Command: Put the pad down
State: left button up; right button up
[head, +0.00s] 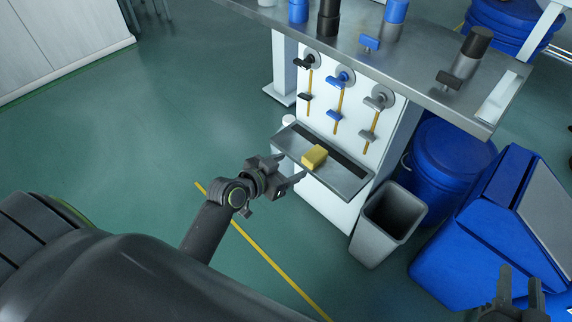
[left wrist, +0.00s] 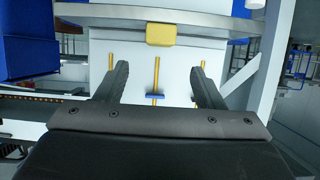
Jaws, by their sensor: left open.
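The pad, a small yellow block (head: 314,156), rests on the grey shelf (head: 342,181) at the foot of the white panel. The pad also shows in the left wrist view (left wrist: 160,34), beyond the fingertips and between their lines. My left gripper (head: 291,167) is just left of the shelf in the head view, its fingers pointing toward the pad. It is open and empty, apart from the pad. It also shows open in the left wrist view (left wrist: 160,70). My right gripper (head: 519,278) is at the lower right of the head view, fingers apart, with nothing between them.
The white panel (head: 340,90) carries several small levers over yellow strips. A steel counter (head: 420,65) overhangs it, with bottles on top. A grey bin (head: 387,224), a blue drum (head: 446,160) and a blue container (head: 490,235) stand to the right. Green floor is clear at left.

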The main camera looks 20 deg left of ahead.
pick_arm(q)
jog(key=s+a+r+n+t+y, duration=0.3)
jog(key=s+a+r+n+y, duration=0.2)
jog(key=s+r, duration=0.6)
jog(key=s+a, duration=0.2)
jog(key=shift+s+y, duration=0.4)
